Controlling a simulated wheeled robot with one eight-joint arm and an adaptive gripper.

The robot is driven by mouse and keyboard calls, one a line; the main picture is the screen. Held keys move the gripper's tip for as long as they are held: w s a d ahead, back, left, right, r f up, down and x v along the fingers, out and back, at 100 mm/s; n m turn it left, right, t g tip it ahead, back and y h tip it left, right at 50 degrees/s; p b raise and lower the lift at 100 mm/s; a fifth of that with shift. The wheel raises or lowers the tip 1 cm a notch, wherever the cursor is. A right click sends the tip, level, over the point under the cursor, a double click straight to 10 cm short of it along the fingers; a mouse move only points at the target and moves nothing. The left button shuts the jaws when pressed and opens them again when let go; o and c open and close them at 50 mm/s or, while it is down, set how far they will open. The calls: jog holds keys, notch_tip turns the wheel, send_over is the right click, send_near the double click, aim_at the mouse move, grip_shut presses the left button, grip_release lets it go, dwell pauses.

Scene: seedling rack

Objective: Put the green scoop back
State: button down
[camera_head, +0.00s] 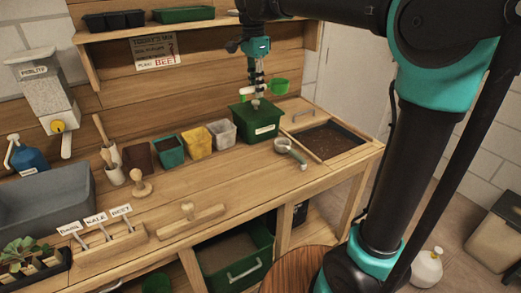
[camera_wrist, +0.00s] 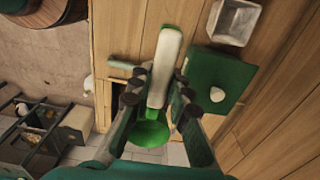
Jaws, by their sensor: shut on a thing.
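The green scoop (camera_head: 279,87) has a green bowl and a pale handle. My gripper (camera_head: 257,84) is shut on it and holds it in the air above the bench, near the green lidded box. In the wrist view, the scoop's pale handle (camera_wrist: 165,66) lies between the fingers of my gripper (camera_wrist: 157,95), with the green bowl toward the palm. The green box (camera_head: 255,122) has a closed lid with a pale knob; it also shows in the wrist view (camera_wrist: 218,72).
A grey scoop (camera_head: 290,152) lies on the bench by the sunken soil tray (camera_head: 325,142). A clear tub (camera_head: 222,133), a yellow tub (camera_head: 197,142) and a teal pot (camera_head: 169,151) stand left of the box. The bench front has free room.

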notch_tip(320, 180, down, 19)
jog(key=shift+r, duration=0.2)
jog(key=shift+f, duration=0.4)
jog(key=shift+f, duration=0.2)
jog(key=c, duration=1.4)
grip_release()
jog(key=shift+c, duration=0.2)
jog(key=shift+r, duration=0.15)
notch_tip(320, 180, up, 13)
jog(key=shift+s+a, duration=0.15)
jog(key=shift+a, duration=0.1)
